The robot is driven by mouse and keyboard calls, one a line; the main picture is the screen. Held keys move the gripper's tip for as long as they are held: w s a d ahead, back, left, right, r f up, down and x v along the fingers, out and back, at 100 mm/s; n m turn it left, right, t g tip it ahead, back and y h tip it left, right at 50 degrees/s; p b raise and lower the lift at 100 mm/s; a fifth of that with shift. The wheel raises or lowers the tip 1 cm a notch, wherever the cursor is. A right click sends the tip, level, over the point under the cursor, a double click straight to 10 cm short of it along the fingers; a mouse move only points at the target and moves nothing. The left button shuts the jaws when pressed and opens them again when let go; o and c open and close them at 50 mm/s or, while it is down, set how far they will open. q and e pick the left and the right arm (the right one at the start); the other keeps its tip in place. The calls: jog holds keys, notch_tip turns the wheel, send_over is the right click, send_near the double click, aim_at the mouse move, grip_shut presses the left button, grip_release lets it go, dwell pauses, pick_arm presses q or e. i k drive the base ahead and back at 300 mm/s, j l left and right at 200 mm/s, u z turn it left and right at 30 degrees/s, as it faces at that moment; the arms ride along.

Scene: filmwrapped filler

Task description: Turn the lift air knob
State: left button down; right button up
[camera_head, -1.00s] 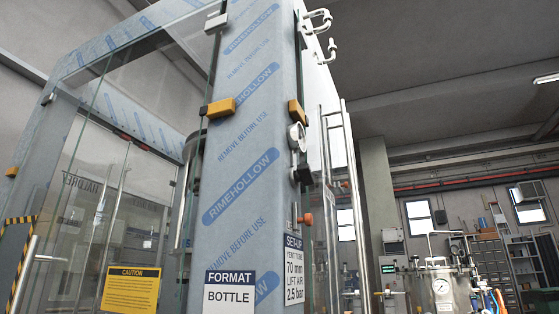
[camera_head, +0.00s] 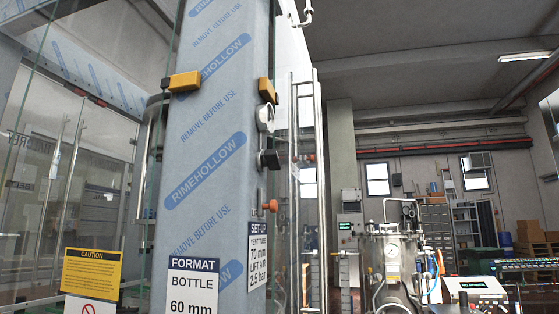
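A tall column (camera_head: 205,140) in blue-printed film stands left of centre. On its narrow right side, top to bottom, are a round pale gauge (camera_head: 266,118), a black knob-like part (camera_head: 270,158) and a small orange-red knob (camera_head: 271,205). No label naming the lift air knob is readable beside them, so I cannot tell which one it is. Below them a set-up sign (camera_head: 257,255) reads vent tubes 70 mm, lift air 2.5 bar. The gauge's reading is too small to see. Neither of my grippers is in view.
Glass panels (camera_head: 65,180) with a yellow caution sign (camera_head: 91,272) are on the left. A format sign (camera_head: 193,286) is on the column front. Vertical steel bars (camera_head: 319,170) stand right of the column. A steel vessel (camera_head: 391,262) with a gauge stands farther right.

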aim_at(271, 160)
jog(key=i+l+u, duration=0.4)
jog(key=l, duration=0.2)
jog(key=l+u, duration=0.2)
jog(key=i+l+u, duration=0.2)
jog(key=l, duration=0.25)
jog(key=l+u, duration=0.2)
jog(key=l, duration=0.15)
